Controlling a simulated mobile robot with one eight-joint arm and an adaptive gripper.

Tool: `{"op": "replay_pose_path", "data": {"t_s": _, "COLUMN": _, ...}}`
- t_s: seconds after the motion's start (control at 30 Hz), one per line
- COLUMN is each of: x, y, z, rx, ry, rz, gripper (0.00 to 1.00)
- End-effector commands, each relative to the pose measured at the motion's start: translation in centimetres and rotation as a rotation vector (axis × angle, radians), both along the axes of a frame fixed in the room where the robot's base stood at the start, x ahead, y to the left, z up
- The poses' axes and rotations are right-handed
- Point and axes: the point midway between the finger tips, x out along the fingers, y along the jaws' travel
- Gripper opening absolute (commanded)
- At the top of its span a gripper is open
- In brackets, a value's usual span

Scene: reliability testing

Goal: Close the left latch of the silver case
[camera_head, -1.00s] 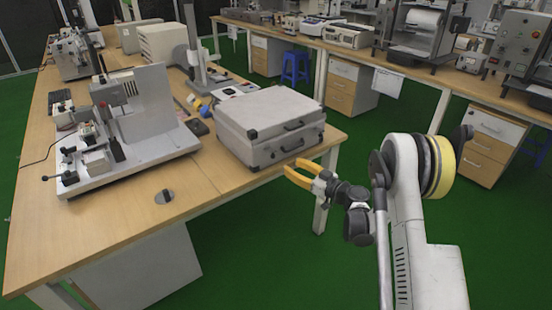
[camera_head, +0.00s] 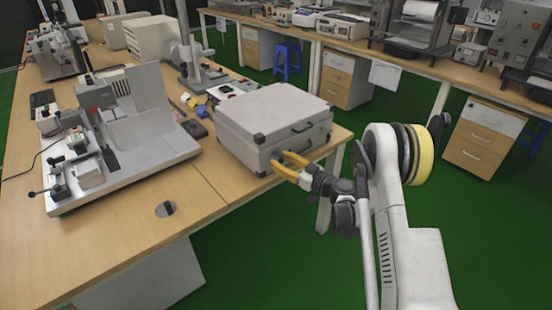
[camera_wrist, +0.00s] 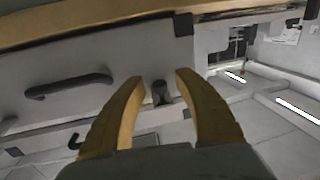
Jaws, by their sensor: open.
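The silver case (camera_head: 275,112) lies flat near the table's front right corner, its lid down and black corner caps showing. My gripper (camera_head: 279,158) is in front of the case's front face, near its left end. Its two orange-yellow fingers are spread and empty. In the wrist view the gripper (camera_wrist: 158,80) faces the case's front face (camera_wrist: 110,60). A small dark latch (camera_wrist: 160,92) shows between the fingertips, with no clear contact. A black handle (camera_wrist: 68,86) is to its left. I cannot tell how far the latch is turned. In the head view the fingers hide that area.
The wooden table (camera_head: 100,250) also holds a grey test fixture (camera_head: 125,150) left of the case, and small tools and devices behind it. The green floor (camera_head: 270,255) in front of the table is clear. A long bench with instruments stands farther back.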

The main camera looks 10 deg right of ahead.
Motion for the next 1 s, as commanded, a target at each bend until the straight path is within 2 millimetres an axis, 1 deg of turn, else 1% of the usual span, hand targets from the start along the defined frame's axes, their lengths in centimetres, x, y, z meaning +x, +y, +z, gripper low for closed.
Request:
{"op": "replay_pose_path", "data": {"t_s": 0.1, "x": 0.0, "y": 0.0, "z": 0.0, "rx": 0.000, "ry": 0.000, "rz": 0.000, "gripper": 0.38}}
{"op": "replay_pose_path", "data": {"t_s": 0.13, "x": 0.0, "y": 0.0, "z": 0.0, "rx": 0.000, "ry": 0.000, "rz": 0.000, "gripper": 0.34}}
{"op": "replay_pose_path", "data": {"t_s": 0.17, "x": 0.0, "y": 0.0, "z": 0.0, "rx": 0.000, "ry": 0.000, "rz": 0.000, "gripper": 0.25}}
{"op": "replay_pose_path", "data": {"t_s": 0.2, "x": 0.0, "y": 0.0, "z": 0.0, "rx": 0.000, "ry": 0.000, "rz": 0.000, "gripper": 0.13}}
{"op": "replay_pose_path", "data": {"t_s": 0.23, "x": 0.0, "y": 0.0, "z": 0.0, "rx": 0.000, "ry": 0.000, "rz": 0.000, "gripper": 0.03}}
{"op": "replay_pose_path", "data": {"t_s": 0.27, "x": 0.0, "y": 0.0, "z": 0.0, "rx": 0.000, "ry": 0.000, "rz": 0.000, "gripper": 0.00}}
{"op": "replay_pose_path", "data": {"t_s": 0.67, "x": 0.0, "y": -0.1, "z": 0.4, "rx": -0.019, "ry": 0.033, "rz": -0.001, "gripper": 0.00}}
{"op": "replay_pose_path", "data": {"t_s": 0.87, "x": -0.2, "y": -0.1, "z": 1.0, "rx": -0.075, "ry": 0.126, "rz": -0.001, "gripper": 0.00}}
{"op": "replay_pose_path", "data": {"t_s": 1.0, "x": -0.2, "y": -0.2, "z": 1.6, "rx": -0.133, "ry": 0.226, "rz": 0.000, "gripper": 0.00}}
